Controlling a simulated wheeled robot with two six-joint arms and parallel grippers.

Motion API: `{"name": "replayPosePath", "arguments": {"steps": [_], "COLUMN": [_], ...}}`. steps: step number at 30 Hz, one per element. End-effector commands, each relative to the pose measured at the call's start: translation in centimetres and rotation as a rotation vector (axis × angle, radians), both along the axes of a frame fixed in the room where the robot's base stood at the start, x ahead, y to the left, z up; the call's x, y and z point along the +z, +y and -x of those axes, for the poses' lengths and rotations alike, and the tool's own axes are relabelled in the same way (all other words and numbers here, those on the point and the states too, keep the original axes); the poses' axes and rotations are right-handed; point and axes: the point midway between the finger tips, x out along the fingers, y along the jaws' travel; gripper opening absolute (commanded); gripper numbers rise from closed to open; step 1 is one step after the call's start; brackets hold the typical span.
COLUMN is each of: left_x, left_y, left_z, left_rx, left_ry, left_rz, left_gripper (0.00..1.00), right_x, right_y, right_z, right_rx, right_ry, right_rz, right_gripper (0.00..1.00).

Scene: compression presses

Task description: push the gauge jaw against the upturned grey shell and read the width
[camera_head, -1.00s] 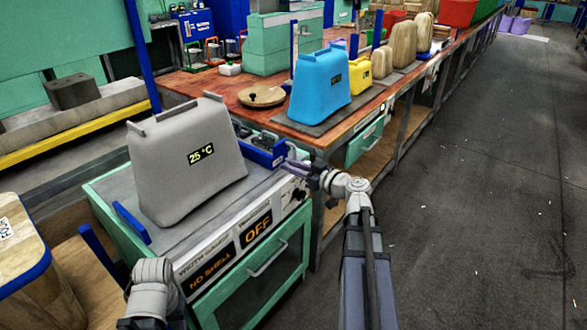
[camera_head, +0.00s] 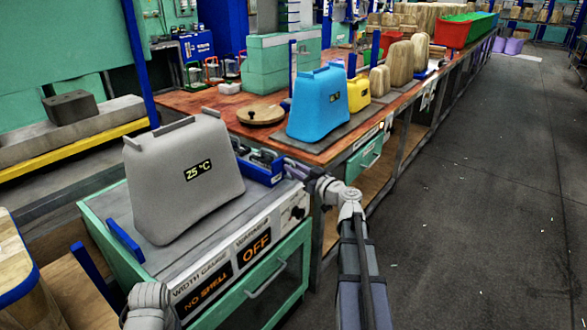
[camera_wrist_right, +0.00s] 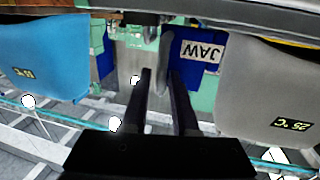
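The upturned grey shell (camera_head: 170,205) stands on the width gauge top (camera_head: 190,255) at left and reads 25 °C. The blue gauge jaw (camera_head: 262,168) is at its right side, with a gap I cannot judge. A low blue stop (camera_head: 124,238) is at the shell's near left. The gauge display (camera_head: 207,288) reads NO SHELL. In the right wrist view, upside down, the jaw (camera_wrist_right: 182,50) carries the label JAW, beside the grey shell (camera_wrist_right: 262,95). My left gripper is out of view.
A warmer panel (camera_head: 256,246) reads OFF. A blue shell (camera_head: 318,108) and a yellow shell (camera_head: 358,93) stand on the wooden bench (camera_head: 205,103) beyond. A round wooden lid (camera_head: 260,116) lies there too. The floor (camera_head: 460,220) at right is clear.

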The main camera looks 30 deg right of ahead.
Motion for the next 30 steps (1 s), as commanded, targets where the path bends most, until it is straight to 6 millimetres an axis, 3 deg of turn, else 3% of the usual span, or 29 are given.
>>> {"name": "replayPosePath", "arguments": {"steps": [11,18,30], "left_x": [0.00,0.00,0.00], "left_y": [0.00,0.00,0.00], "left_z": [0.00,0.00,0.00], "left_rx": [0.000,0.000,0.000], "left_ry": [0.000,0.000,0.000], "left_rz": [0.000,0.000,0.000], "left_gripper": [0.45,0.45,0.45], "right_x": [-0.01,-0.01,-0.01], "right_y": [0.12,0.12,0.13], "right_z": [-0.52,-0.51,-0.48], "right_rx": [0.000,0.000,0.000], "right_ry": [0.000,0.000,0.000], "right_rz": [0.000,0.000,0.000], "right_gripper": [0.27,0.00,0.00]}}
